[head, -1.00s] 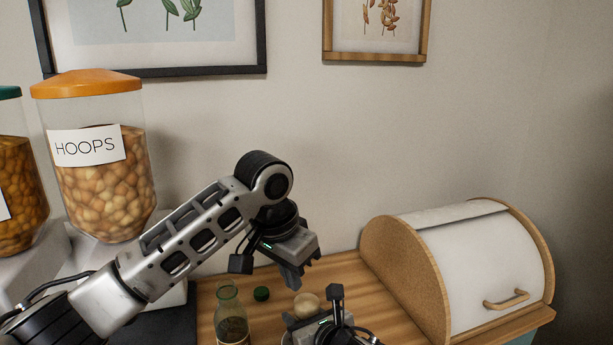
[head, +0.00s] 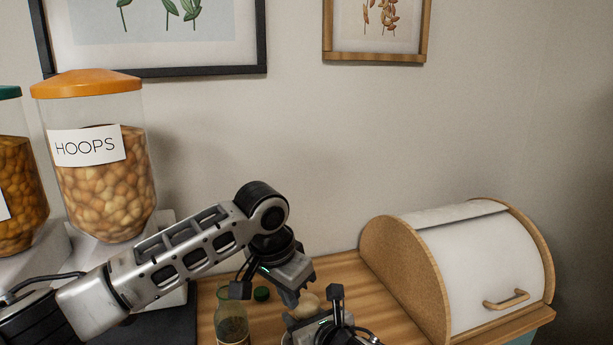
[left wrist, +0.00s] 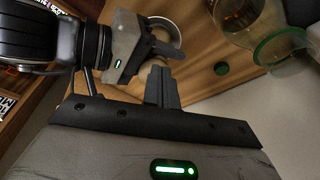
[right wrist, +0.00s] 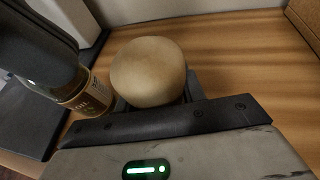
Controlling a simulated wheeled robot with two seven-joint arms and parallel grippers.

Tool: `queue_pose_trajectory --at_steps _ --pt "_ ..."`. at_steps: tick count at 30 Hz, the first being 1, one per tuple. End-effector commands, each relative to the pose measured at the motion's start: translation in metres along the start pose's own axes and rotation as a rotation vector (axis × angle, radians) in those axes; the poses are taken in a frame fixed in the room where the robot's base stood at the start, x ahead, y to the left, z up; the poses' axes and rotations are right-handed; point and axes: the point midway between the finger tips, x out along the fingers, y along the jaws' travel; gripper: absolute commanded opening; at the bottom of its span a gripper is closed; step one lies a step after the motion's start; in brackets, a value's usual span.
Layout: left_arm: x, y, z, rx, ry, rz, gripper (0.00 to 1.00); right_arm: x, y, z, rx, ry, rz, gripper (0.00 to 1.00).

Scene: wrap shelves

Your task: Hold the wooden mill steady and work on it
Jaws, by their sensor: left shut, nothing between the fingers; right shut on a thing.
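The wooden mill shows as a pale round knob (head: 308,301) at the bottom middle of the head view. In the right wrist view its rounded top (right wrist: 148,70) is large and close; its lower part is hidden. My right gripper (head: 318,326) is shut on the mill, low on it, and its fingers are mostly hidden behind the mill in its own view. My left gripper (head: 291,298) is shut and empty, tilted downward, right beside the knob. In the left wrist view its closed fingers (left wrist: 160,82) point toward the right gripper (left wrist: 145,55). I cannot tell whether they touch the mill.
A glass bottle (head: 231,322) and a small green cap (head: 262,294) stand left of the mill on the wooden counter (head: 345,275). A bread bin (head: 400,270) stands to the right. Cereal dispensers (head: 100,185) stand at left. Some counter between mill and bin is clear.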

Motion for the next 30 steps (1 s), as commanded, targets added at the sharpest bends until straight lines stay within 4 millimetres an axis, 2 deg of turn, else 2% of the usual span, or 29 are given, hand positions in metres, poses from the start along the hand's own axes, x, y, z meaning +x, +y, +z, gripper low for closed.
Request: queue_pose_trajectory --at_steps 7,30 --pt "0.0136 0.0003 0.0036 0.001 0.0 0.0 0.0 0.0 0.0001 0.001 0.0 -0.002 0.001 0.11" --pt "0.015 0.0008 -0.0005 0.0 0.0 0.0 0.0 0.0 0.0002 0.001 0.0 -0.002 0.001 0.11"
